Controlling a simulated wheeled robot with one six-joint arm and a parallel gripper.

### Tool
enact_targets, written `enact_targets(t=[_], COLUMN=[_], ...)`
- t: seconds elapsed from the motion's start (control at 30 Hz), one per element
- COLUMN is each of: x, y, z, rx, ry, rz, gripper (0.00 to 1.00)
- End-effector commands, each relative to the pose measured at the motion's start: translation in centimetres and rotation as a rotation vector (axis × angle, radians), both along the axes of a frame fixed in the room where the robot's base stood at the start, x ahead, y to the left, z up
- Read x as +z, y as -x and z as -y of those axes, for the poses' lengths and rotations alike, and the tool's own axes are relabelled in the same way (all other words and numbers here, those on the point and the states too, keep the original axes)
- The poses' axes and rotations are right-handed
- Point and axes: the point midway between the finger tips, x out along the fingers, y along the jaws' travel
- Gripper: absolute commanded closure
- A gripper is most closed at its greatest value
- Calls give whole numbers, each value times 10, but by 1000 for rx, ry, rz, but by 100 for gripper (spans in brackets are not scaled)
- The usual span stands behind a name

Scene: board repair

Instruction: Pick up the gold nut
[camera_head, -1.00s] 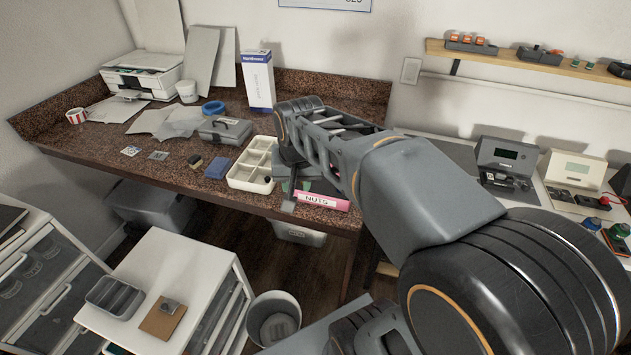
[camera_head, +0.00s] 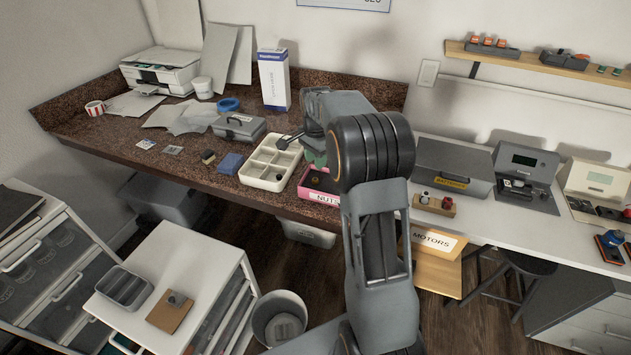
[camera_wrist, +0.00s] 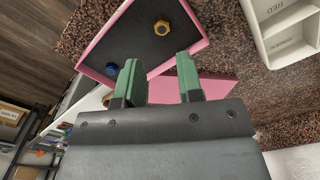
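The gold nut (camera_wrist: 162,27) lies on the dark floor of a pink tray (camera_wrist: 191,58) in the wrist view. A blue nut (camera_wrist: 112,69) lies in the same tray, near its left side. My gripper (camera_wrist: 162,80) has two green-padded fingers standing apart with nothing between them. In the wrist view, the gold nut appears above the gap between the fingertips, clear of both.
A white compartment tray (camera_head: 262,183) stands left of the pink tray; a toolbox (camera_head: 238,128) is behind it. A blue block (camera_head: 230,164) lies nearby. A grey case (camera_head: 452,165) and a small wooden holder (camera_head: 433,206) stand on the white table at right.

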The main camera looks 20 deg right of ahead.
Motion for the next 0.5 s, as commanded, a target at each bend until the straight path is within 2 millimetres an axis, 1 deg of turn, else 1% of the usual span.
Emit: enact_targets(t=[0.03, 0.1, 0.37, 0.5], x=[-7, -14, -29, -47], y=[0, 0, 0, -1], z=[0, 0, -1, -1], rx=[1, 1, 3, 3], ry=[0, 0, 0, 0], rz=[-3, -1, -2, -2], gripper=[66, 66, 66, 66])
